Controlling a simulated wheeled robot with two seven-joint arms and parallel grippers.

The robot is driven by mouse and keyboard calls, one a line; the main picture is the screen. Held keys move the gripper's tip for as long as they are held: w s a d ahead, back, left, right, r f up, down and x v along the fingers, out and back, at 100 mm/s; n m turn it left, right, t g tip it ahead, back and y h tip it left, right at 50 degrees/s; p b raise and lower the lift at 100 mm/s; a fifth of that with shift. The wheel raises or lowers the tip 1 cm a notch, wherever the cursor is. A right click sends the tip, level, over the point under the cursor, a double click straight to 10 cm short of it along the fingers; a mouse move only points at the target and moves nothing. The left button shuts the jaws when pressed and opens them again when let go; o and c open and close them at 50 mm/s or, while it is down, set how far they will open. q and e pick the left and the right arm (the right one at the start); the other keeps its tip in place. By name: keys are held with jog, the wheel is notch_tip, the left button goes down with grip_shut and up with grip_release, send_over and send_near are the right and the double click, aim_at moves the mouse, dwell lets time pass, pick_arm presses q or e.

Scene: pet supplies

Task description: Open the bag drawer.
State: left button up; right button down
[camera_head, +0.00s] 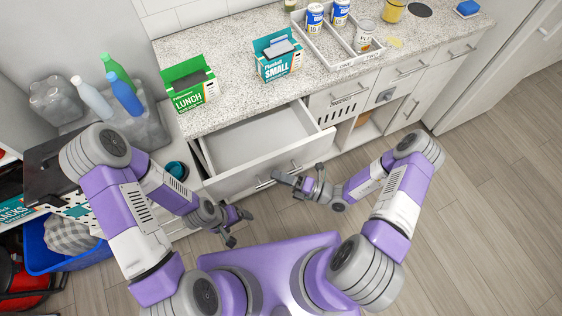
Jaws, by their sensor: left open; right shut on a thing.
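The drawer (258,141) under the counter is pulled well out, and its visible light inside is empty. A bar handle (264,184) runs along its white front. My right gripper (284,178) is at the drawer front, shut on the handle; the fingers hide part of the bar. My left gripper (238,225) is open and empty, lower and to the left, apart from the drawer front. A green LUNCH box (189,92) and a teal SMALL box (278,66) stand on the counter above the drawer.
A divided white tray (341,58) with cans stands on the speckled counter (232,82). Bottles (122,93) and a grey container are at left. A blue bin (42,252) sits lower left. The wood floor (465,215) at right is clear.

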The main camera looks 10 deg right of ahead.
jog(key=shift+s+d, duration=0.2)
jog(key=shift+s, duration=0.45)
jog(key=shift+s+d, duration=0.15)
jog(key=shift+s, duration=0.45)
jog(key=c, duration=1.2)
grip_release()
jog(key=v, duration=0.7)
jog(key=shift+d, duration=0.25)
jog(key=shift+s, duration=0.1)
jog(key=shift+s+f, duration=0.1)
